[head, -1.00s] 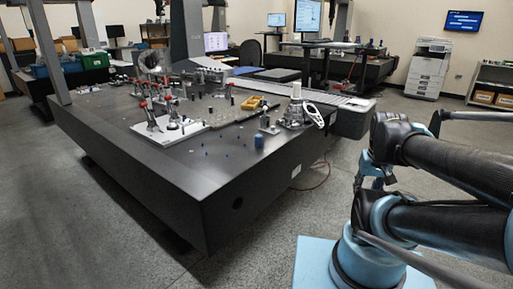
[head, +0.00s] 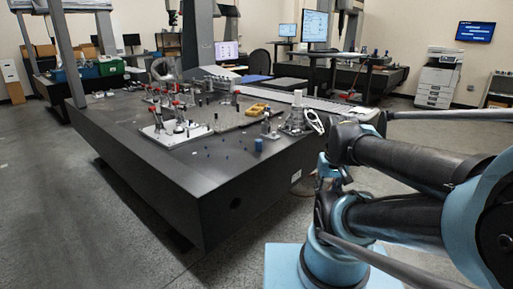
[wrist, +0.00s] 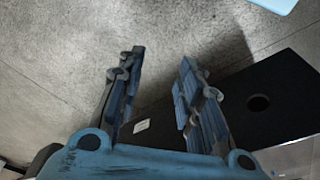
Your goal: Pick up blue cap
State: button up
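A small blue cylinder (head: 258,144), which looks like the blue cap, stands upright near the front right edge of the dark granite table (head: 130,165) in the head view. It cannot be picked out in the wrist view. My gripper (wrist: 160,58) is open and empty in the wrist view, its two fingers well apart over the grey floor. The table's dark side with a round hole (wrist: 258,103) shows to the right of the fingers, so my gripper is beside the table and not at the cap.
A white fixture plate (head: 172,135) with red-topped clamps, a yellow object (head: 257,109) and a white-topped metal stand (head: 296,115) are on the table. Several tiny blue pieces lie left of the cylinder. A tall grey column (head: 64,50) rises at the left. Floor is clear in front.

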jog(key=shift+o, duration=1)
jog(key=o, duration=0.3)
jog(key=r, duration=0.1)
jog(key=w+a+r, duration=0.1)
jog(key=shift+w+r+n, duration=0.1)
jog(key=shift+r+n, duration=0.25)
jog(key=shift+n, duration=0.05)
notch_tip(320, 180, up, 13)
jog(key=n+y, duration=0.3)
jog(key=n, duration=0.5)
send_over(259, 140)
jog(key=s+d, duration=0.4)
jog(key=d, duration=0.1)
jog(key=shift+t, duration=0.5)
jog(key=x, duration=1.7)
jog(key=shift+a, duration=0.45)
